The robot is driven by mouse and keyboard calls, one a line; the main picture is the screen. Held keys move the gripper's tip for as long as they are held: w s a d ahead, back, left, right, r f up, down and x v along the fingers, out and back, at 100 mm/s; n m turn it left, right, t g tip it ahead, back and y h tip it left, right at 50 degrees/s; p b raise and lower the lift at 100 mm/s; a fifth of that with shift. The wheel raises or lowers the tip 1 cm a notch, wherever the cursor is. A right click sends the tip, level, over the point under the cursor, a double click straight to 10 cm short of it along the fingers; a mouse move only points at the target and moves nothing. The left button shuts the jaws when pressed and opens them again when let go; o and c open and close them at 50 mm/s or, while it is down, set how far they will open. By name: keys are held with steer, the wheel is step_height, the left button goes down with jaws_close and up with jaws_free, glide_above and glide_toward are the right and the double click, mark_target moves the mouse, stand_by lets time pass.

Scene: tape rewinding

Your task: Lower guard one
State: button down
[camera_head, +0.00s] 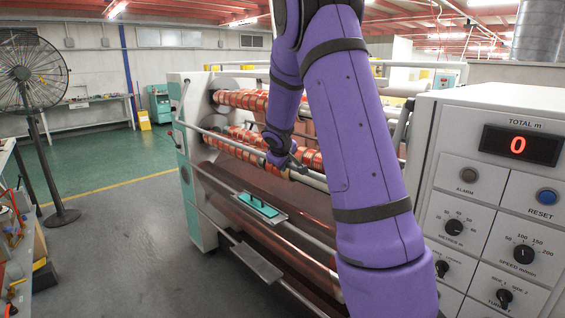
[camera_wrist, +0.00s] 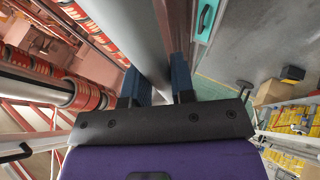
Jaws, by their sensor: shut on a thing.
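The guard appears as a long grey rail (camera_head: 236,146) across the front of the rewinding machine, below the upper rolls. My gripper (camera_head: 287,165) is at this rail, right of its middle, and is largely hidden by my purple arm in the head view. In the wrist view, the two blue fingers of my gripper (camera_wrist: 158,88) stand on either side of the grey rail (camera_wrist: 138,38), shut on it. The exact contact at the fingertips is hard to make out.
Red-and-orange tape rolls (camera_head: 240,99) sit behind the rail. A teal-handled plate (camera_head: 259,206) is on the machine's lower front. The control panel (camera_head: 490,200), with a display reading 0, stands right. A fan (camera_head: 30,72) stands left; the floor (camera_head: 120,235) between is clear.

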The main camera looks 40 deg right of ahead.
steer(key=shift+a+f, duration=0.4)
steer(key=shift+f, duration=0.2)
steer(key=c, duration=1)
jaws_free()
steer(key=shift+w, duration=0.1)
steer(key=shift+o, duration=0.2)
steer(key=shift+d+r, duration=0.1)
steer(key=shift+d+r, duration=0.1)
steer(key=shift+r, duration=0.05)
steer(key=v, duration=1)
steer(key=shift+a+r, duration=0.2)
steer(key=shift+a, duration=0.05)
